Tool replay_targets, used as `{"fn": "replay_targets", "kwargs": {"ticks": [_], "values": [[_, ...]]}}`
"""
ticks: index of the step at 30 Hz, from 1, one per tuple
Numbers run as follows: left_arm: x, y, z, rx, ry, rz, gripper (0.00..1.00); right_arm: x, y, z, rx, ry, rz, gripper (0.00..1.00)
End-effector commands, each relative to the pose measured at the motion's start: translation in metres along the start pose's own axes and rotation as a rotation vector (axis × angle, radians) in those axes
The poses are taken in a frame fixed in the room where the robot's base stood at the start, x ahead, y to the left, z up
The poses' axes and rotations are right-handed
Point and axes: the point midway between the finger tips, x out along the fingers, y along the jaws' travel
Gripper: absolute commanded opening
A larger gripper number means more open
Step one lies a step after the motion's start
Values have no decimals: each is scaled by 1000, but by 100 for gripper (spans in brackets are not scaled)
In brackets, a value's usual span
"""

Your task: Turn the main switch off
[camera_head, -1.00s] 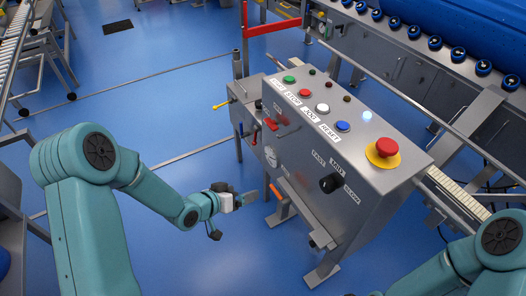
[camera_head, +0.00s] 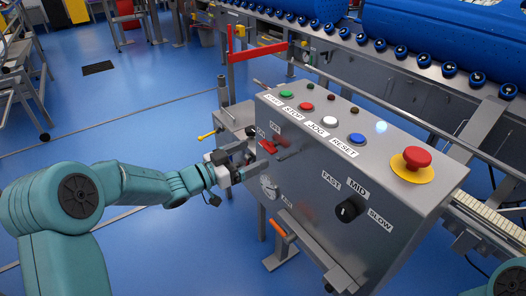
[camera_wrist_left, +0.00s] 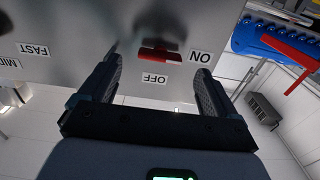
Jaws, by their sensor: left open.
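The main switch (camera_head: 268,147) is a red handle on the front of the grey control box, by ON and OFF labels. In the left wrist view the red handle (camera_wrist_left: 160,55) lies roughly level across the picture, with the ON label (camera_wrist_left: 200,52) to its right and the OFF label (camera_wrist_left: 154,78) just below it. My left gripper (camera_head: 250,162) is open and empty, close to the panel. In the left wrist view its fingers (camera_wrist_left: 157,78) stand either side of the switch, apart from it. My right gripper is out of view.
The control box (camera_head: 310,215) carries several buttons, a red emergency stop (camera_head: 417,157) and a black speed knob (camera_head: 347,210). A gauge (camera_head: 269,188) and an orange handle (camera_head: 282,231) sit below the switch. A yellow-tipped lever (camera_head: 207,135) is left of the box. Blue floor is open at left.

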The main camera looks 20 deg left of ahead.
Motion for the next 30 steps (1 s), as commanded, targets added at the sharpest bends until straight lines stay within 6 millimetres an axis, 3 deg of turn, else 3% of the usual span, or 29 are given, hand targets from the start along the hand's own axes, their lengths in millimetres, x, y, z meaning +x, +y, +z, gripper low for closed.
{"fn": "replay_targets", "kwargs": {"ticks": [3,7,19,20,24,25,30], "values": [[24,1,1,0,0,4,91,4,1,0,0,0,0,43],[41,0,1,1,0,3,91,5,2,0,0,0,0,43],[51,-3,0,-1,-1,2,91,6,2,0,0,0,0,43],[51,-3,0,-1,-1,2,85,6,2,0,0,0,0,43],[51,-3,1,-1,-1,2,39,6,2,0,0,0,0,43],[50,-3,1,-1,-1,2,35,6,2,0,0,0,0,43],[50,-2,1,4,-2,3,35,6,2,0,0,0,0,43]]}}
